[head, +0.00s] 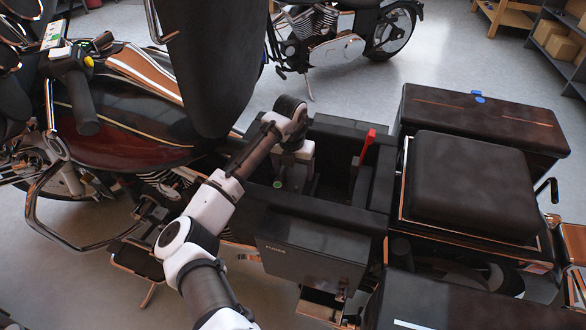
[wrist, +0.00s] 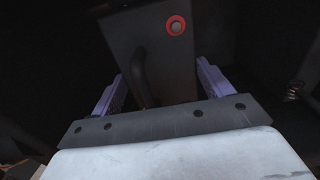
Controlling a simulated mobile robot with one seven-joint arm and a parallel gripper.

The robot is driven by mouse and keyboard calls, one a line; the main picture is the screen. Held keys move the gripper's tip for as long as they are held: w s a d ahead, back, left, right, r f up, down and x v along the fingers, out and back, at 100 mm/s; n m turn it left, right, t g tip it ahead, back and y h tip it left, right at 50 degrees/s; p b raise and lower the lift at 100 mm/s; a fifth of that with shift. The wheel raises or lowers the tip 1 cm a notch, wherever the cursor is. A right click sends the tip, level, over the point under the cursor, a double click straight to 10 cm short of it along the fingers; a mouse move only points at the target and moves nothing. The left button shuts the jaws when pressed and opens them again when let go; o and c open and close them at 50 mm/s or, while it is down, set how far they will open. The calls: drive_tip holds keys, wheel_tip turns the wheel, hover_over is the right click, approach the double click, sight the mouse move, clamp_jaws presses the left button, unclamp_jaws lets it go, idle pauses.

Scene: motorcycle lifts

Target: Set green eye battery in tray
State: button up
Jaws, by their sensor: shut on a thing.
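My gripper (head: 296,172) is down inside the open black compartment under the raised seat. In the wrist view, its two purple fingers (wrist: 160,88) are shut on a dark box-shaped battery (wrist: 140,38). The battery's face carries a red ring with a grey centre and a dark curved handle or cable. In the head view, a small green round eye (head: 277,183) shows just left of the gripper, in the compartment. I cannot tell whether it is on the held battery. The tray (head: 340,215) is the black-walled bay; its floor and the battery's underside are hidden.
A red upright piece (head: 367,143) stands in the right part of the bay. The raised seat (head: 210,65) looms at the upper left. A black panel (head: 312,262) hangs at the front. A black passenger seat (head: 475,185) and side cases lie to the right.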

drive_tip(key=shift+w+f, duration=0.15)
drive_tip(key=shift+f, duration=0.45)
idle(0.7)
drive_tip(key=o, duration=2)
drive_tip(key=shift+b, duration=0.3)
drive_tip(key=shift+f, duration=0.15)
drive_tip(key=r, duration=0.4)
drive_tip(key=s+r, duration=0.1)
drive_tip(key=r, duration=0.9)
drive_tip(key=shift+s+a+p, duration=0.2)
drive_tip(key=shift+s+p, duration=0.05)
drive_tip(key=shift+p, duration=0.15)
